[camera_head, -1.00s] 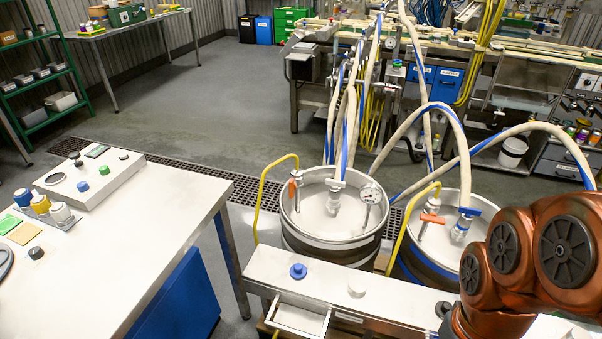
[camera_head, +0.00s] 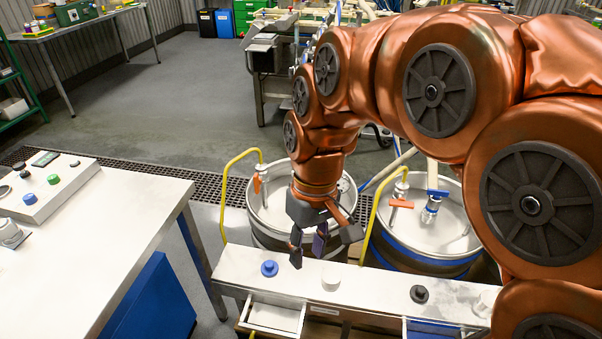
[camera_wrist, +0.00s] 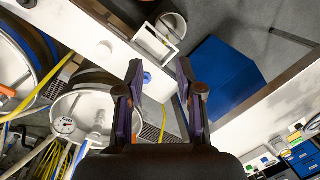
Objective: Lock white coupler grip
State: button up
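My gripper (camera_head: 308,246) is open and empty, pointing down in front of the left keg (camera_head: 262,225), near the rear edge of the white bench. In the wrist view its two fingers (camera_wrist: 160,75) are apart with nothing between them. A white coupler (camera_wrist: 96,130) stands on a keg lid in the wrist view; in the head view my arm hides that lid's middle. The right keg (camera_head: 455,225) carries a white and blue coupler (camera_head: 431,208) and an orange handle (camera_head: 401,203). Which part is the white coupler grip I cannot tell.
The white bench (camera_head: 375,294) carries a blue knob (camera_head: 269,268), a white knob (camera_head: 331,280) and a black knob (camera_head: 419,294). An open drawer (camera_head: 275,318) juts from its front. Yellow pipes (camera_head: 228,190) rise beside the kegs. A white table (camera_head: 110,220) stands left.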

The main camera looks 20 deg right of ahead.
jog(key=w+d+f+n+t+y+b, duration=0.1)
jog(key=w+d+n+y+b, duration=0.1)
jog(key=w, duration=1.2)
jog(key=w+d+n+t+y+b, duration=0.1)
jog(key=w+d+n+b, duration=0.2)
jog(key=w, duration=1.2)
jog(key=w+d+f+n+b, duration=0.1)
jog(key=w+d+f, duration=0.3)
jog(key=d, duration=0.1)
jog(key=w+d+f+n+t+b, duration=0.1)
jog(key=w+d+f, duration=0.4)
jog(key=w+d+f+n+b, duration=0.1)
jog(key=w+d+f+b, duration=0.1)
jog(key=w+d+f, duration=0.2)
jog(key=shift+w+d+f+n+t, duration=0.2)
jog(key=shift+w+d+n+t, duration=0.2)
jog(key=shift+w, duration=0.2)
jog(key=shift+w+d+f, duration=0.1)
jog(key=shift+d+f, duration=0.15)
jog(key=shift+h, duration=0.3)
jog(key=shift+x, duration=3.85)
grip_shut()
